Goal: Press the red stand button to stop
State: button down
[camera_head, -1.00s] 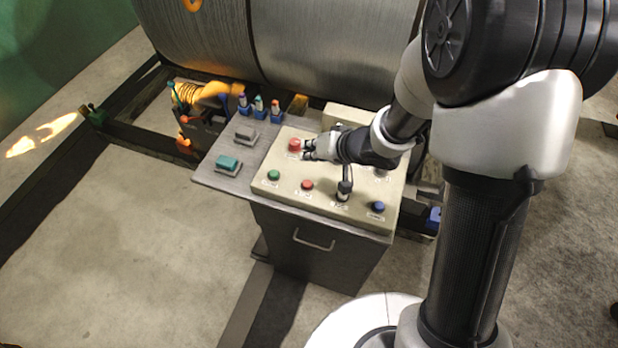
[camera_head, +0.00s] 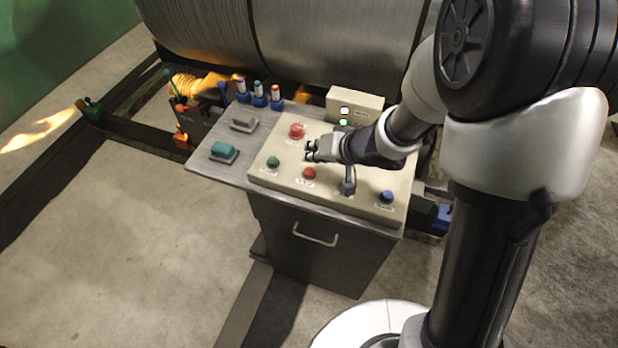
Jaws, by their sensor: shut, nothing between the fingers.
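A sloped beige control panel (camera_head: 330,192) sits on top of a dark stand with a handle. A larger red button (camera_head: 296,131) is at its upper left. A smaller red button (camera_head: 309,173) is in its front row. The labels are too small to read, so I cannot tell which is the stand button. My gripper (camera_head: 308,150) is shut and empty, with its fingertips over the panel between the two red buttons in the picture. It appears apart from both, though its height is hard to judge. My forearm hides part of the panel's right side.
The panel also has a green button (camera_head: 273,162), a black lever (camera_head: 348,180) and a blue button (camera_head: 387,196). A beige box (camera_head: 362,106) with lit lamps stands behind. Teal (camera_head: 224,151) and grey (camera_head: 244,122) blocks lie left. A large cable drum (camera_head: 300,45) is behind.

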aim_at(312, 168)
jog(key=shift+f+b, duration=0.3)
jog(key=shift+f, duration=0.65)
jog(key=shift+f, duration=0.1)
dwell(0.6)
jog(key=shift+f, duration=0.35)
jog(key=shift+f, duration=0.5)
dwell(0.7)
jog(key=shift+r, duration=0.15)
jog(key=shift+r+p, duration=0.85)
jog(key=shift+p, duration=0.2)
notch_tip(312, 168, up, 5)
jog(key=p, duration=0.6)
